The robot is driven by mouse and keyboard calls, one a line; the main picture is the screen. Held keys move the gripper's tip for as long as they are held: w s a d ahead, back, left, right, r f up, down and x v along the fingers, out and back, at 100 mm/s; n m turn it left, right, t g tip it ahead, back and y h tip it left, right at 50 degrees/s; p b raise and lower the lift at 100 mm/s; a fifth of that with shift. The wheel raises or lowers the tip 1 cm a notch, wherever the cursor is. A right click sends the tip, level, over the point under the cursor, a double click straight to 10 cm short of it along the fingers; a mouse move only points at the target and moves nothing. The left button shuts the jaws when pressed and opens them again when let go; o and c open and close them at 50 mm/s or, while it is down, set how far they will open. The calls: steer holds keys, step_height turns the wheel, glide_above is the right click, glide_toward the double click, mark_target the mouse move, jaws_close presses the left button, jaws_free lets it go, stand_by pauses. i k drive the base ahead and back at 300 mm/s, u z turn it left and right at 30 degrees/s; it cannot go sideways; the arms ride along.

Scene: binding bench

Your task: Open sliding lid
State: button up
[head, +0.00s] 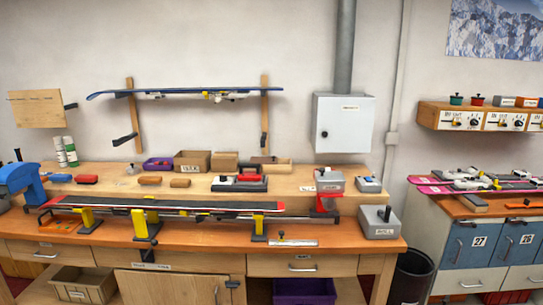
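My gripper is not in view. I cannot tell for sure which thing has the sliding lid. A grey box with a dark knob on top (381,232) stands at the right front of the wooden bench. A smaller grey labelled box (329,184) sits behind it, above a red stand.
A ski (180,205) lies across yellow and black clamps on the bench (362,242). A blue tool (22,180) stands at the left end. A purple bin (158,164) and brushes are at the back. A black bin (411,277) stands between bench and right cabinet (478,282).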

mark_target(273, 161)
steer(key=u, duration=0.15)
steer(key=i, duration=1.35)
steer(key=u, duration=1.15)
steer(key=i, duration=0.6)
steer(key=u, duration=0.45)
